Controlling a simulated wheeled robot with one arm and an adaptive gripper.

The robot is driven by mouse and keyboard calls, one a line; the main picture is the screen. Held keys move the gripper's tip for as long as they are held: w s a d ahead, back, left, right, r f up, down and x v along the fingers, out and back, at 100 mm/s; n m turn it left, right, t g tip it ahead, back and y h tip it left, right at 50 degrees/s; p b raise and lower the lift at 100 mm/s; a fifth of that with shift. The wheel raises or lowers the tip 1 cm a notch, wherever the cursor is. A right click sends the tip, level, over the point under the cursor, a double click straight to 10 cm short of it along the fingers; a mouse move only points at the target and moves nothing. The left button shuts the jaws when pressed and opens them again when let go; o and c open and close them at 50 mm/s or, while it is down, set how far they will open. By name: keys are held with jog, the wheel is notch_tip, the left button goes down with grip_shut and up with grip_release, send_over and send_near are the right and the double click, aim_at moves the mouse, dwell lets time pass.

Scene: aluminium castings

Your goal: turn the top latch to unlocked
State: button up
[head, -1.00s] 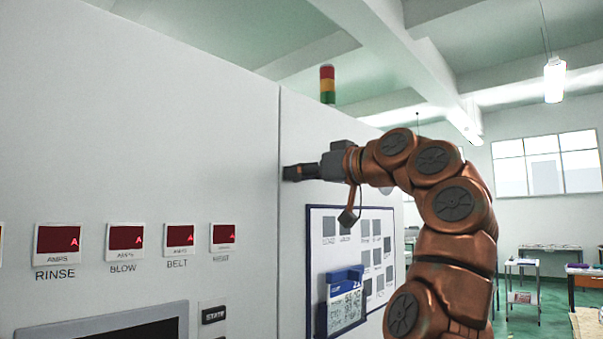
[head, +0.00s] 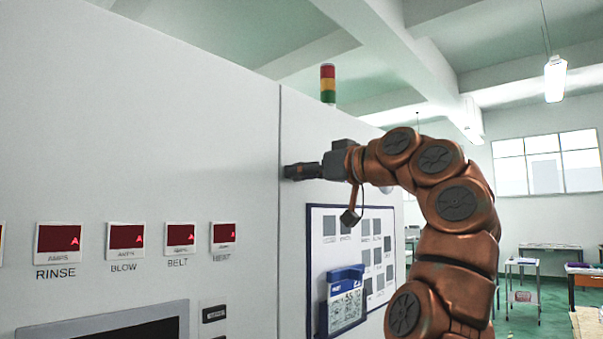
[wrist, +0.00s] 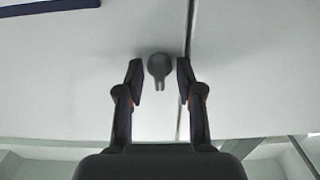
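The top latch (wrist: 159,68) is a small grey knob with a forked tail on the white cabinet face, beside a dark vertical seam. In the wrist view it sits between the fingertips of my gripper (wrist: 158,78), with a gap on each side. The fingers are open and do not appear to touch it. In the head view my gripper (head: 300,171) is at the cabinet face near the seam, and it hides the latch there.
The white cabinet (head: 150,140) fills the left, with several red displays (head: 127,236). A signal tower (head: 328,84) stands on top.

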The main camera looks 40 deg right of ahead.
jog(key=v, duration=1.1)
jog(key=shift+s, duration=0.35)
